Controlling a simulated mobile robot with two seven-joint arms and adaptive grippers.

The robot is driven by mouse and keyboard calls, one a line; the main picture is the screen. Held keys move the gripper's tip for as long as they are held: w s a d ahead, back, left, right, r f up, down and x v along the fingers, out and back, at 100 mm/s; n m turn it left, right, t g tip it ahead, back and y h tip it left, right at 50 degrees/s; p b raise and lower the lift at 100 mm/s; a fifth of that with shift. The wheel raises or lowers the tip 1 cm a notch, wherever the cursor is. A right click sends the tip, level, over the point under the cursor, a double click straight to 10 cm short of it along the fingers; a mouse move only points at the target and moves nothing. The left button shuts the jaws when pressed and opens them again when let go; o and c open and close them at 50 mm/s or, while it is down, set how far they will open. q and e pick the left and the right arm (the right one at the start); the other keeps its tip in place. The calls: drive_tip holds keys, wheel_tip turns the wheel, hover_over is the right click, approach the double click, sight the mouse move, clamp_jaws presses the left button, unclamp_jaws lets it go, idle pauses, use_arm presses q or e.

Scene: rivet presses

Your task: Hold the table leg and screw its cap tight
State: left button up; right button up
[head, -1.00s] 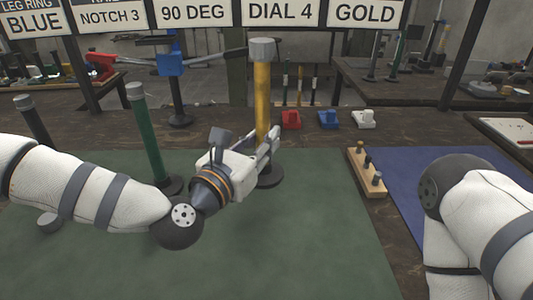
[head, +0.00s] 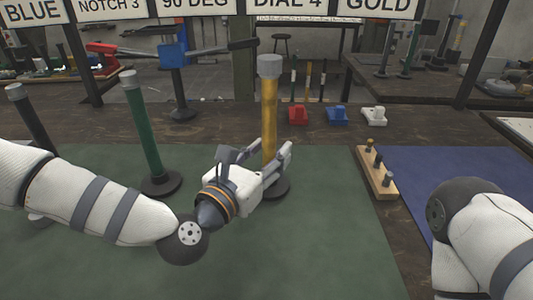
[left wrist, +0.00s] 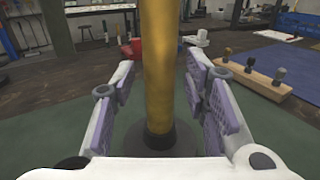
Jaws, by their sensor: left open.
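A gold table leg (head: 269,110) stands upright on a round dark base on the green mat, with a grey cap (head: 270,66) on top. My left gripper (head: 275,160) is low on the leg, its fingers on either side of it. In the left wrist view the gold leg (left wrist: 158,70) stands between the open finger pads, with a gap visible on both sides. The cap is out of that view. My right arm (head: 470,215) shows at the right edge of the head view; its gripper is out of the picture.
A green leg (head: 142,130) and a dark leg (head: 32,118) stand to the left. A wooden block with pegs (head: 377,175) lies right of the gold leg, by a blue mat (head: 430,170). Red (head: 298,115), blue (head: 337,115) and white (head: 374,116) small items sit behind. A blue press (head: 174,58) stands at back left.

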use_arm(q)
drive_tip(key=shift+s+r, duration=0.1)
drive_tip(key=shift+r, duration=0.2)
drive_tip(key=v, duration=1.2)
drive_tip(key=shift+f, duration=0.15)
